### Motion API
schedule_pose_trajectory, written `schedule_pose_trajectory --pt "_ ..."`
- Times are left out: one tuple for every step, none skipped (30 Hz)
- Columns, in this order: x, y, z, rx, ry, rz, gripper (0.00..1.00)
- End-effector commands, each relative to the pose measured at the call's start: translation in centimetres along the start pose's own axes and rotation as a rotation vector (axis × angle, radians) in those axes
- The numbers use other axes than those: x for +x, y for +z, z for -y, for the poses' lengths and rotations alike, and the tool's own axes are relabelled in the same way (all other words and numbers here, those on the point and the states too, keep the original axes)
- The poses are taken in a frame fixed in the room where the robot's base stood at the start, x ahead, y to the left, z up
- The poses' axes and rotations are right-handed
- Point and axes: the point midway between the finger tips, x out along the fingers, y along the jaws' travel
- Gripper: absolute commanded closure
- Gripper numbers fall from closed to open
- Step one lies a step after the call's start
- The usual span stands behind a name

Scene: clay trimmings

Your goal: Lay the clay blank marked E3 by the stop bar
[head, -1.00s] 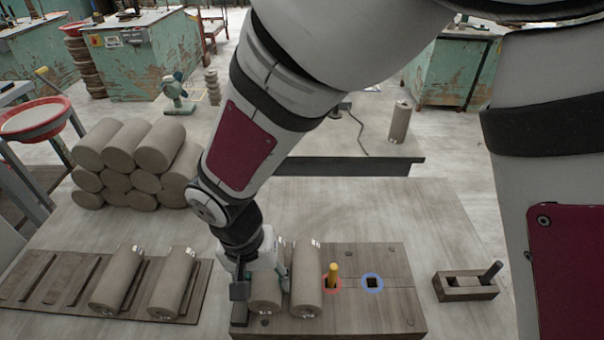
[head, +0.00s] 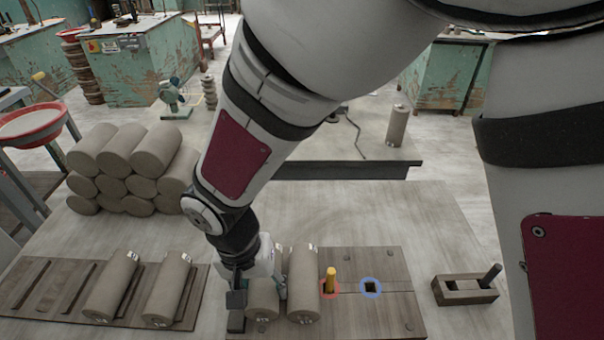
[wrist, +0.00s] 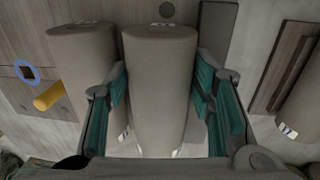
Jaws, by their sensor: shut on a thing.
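My gripper (wrist: 162,100) is shut on a grey-brown clay blank (wrist: 160,65), with a teal-padded finger on each side. In the head view, the held blank (head: 262,298) lies on the left part of the wooden board (head: 385,320), partly hidden by my gripper. A second blank (head: 304,285) lies close on its right; it also shows in the wrist view (wrist: 85,70). A dark bar (head: 236,322), seemingly the stop bar, is at the board's left edge, just left of the held blank. The markings on the held blank are too small to read.
The board has a red-ringed hole with a yellow peg (head: 330,280) and a blue-ringed empty hole (head: 370,287). A slotted rack (head: 60,300) at left holds two blanks. Stacked blanks (head: 125,165) stand behind.

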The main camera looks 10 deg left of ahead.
Motion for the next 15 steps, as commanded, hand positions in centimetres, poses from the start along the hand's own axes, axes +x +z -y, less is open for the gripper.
schedule_pose_trajectory --pt "0.6 0.18 -0.09 -0.001 0.004 0.008 1.0" --pt "0.62 0.19 -0.1 -0.001 0.005 0.008 1.0" --pt "0.64 0.2 -0.11 -0.001 0.005 0.009 0.42" --pt "0.65 0.2 -0.12 -0.001 0.005 0.009 0.35" --pt "0.65 0.2 -0.13 -0.001 0.005 0.009 0.29" --pt "0.63 0.2 -0.14 -0.001 0.005 0.009 0.28" --pt "0.61 0.2 -0.13 -0.001 0.005 0.008 0.28" --pt "0.58 0.19 -0.12 -0.001 0.005 0.008 0.28" --pt "0.54 0.18 -0.11 -0.001 0.005 0.008 0.28" --pt "0.52 0.17 -0.1 -0.001 0.004 0.007 0.28" --pt "0.49 0.17 -0.09 -0.001 0.004 0.007 0.28" --pt "0.47 0.16 -0.09 -0.001 0.004 0.007 0.28" --pt "0.5 0.19 -0.11 -0.001 0.005 0.008 0.28" --pt "0.47 0.18 -0.1 -0.001 0.004 0.007 0.28" --pt "0.39 0.17 -0.09 -0.001 0.004 0.007 0.28"
